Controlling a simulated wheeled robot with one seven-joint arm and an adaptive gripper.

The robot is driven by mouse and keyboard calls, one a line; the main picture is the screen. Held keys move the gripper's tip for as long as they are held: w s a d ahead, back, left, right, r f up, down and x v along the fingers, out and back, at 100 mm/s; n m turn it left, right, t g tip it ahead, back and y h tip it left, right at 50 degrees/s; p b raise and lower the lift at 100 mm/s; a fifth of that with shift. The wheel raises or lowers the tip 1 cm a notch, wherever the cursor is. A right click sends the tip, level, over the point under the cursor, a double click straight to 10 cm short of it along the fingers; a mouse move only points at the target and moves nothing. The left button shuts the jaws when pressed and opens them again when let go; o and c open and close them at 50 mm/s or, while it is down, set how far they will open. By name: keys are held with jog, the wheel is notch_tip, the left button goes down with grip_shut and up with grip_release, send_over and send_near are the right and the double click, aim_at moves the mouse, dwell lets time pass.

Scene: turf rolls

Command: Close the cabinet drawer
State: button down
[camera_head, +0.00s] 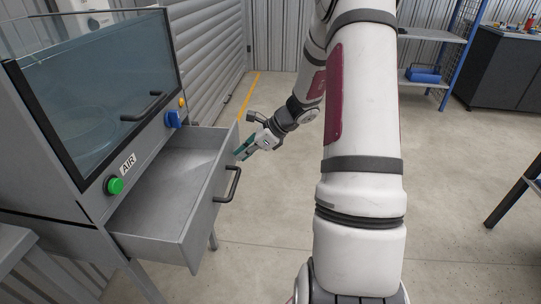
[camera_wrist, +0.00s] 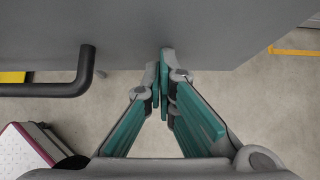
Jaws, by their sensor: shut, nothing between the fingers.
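The grey cabinet drawer (camera_head: 165,205) is pulled well out of the cabinet (camera_head: 60,180) at the left of the head view, and its inside looks empty. Its black handle (camera_head: 233,184) is on the front panel and also shows in the wrist view (camera_wrist: 84,75). My gripper (camera_head: 240,153) is shut and empty at the far end of the drawer front. In the wrist view the fingertips (camera_wrist: 166,58) are at the lower edge of the grey front panel (camera_wrist: 200,25), to the right of the handle. Whether they touch the panel I cannot tell.
The cabinet has a glass window with a handle (camera_head: 142,107), a green button (camera_head: 115,186) and a blue knob (camera_head: 174,119). A blue-framed shelf (camera_head: 435,80) and a dark workbench (camera_head: 505,70) stand at the back right. The concrete floor around the drawer front is clear.

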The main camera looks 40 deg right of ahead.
send_over(196, 165)
jog(key=shift+d+p, duration=0.15)
jog(key=shift+p, duration=0.3)
jog(key=shift+r, duration=0.1)
